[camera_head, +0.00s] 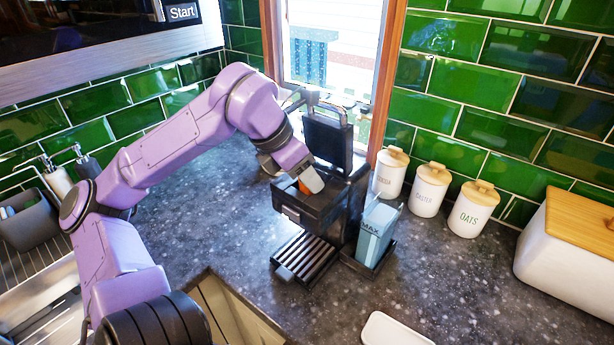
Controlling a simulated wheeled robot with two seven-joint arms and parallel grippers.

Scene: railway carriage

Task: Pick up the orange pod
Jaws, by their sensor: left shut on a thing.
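The orange pod (304,187) shows as a small orange patch at the top of the black coffee machine (320,213), beside my gripper's fingers. My left gripper (311,184) reaches down over the machine's open top and is shut on the pod. The gripper hides most of the pod. The machine's lid (327,141) stands raised behind it. I cannot tell whether the pod sits inside the machine's opening or just above it. My right gripper is not in view.
A blue water tank (376,231) stands at the machine's right side, and a slatted drip tray (304,258) in front. Several white canisters (430,190) line the tiled wall. A bread bin (570,250) stands at right. The dark counter (450,285) between is mostly clear.

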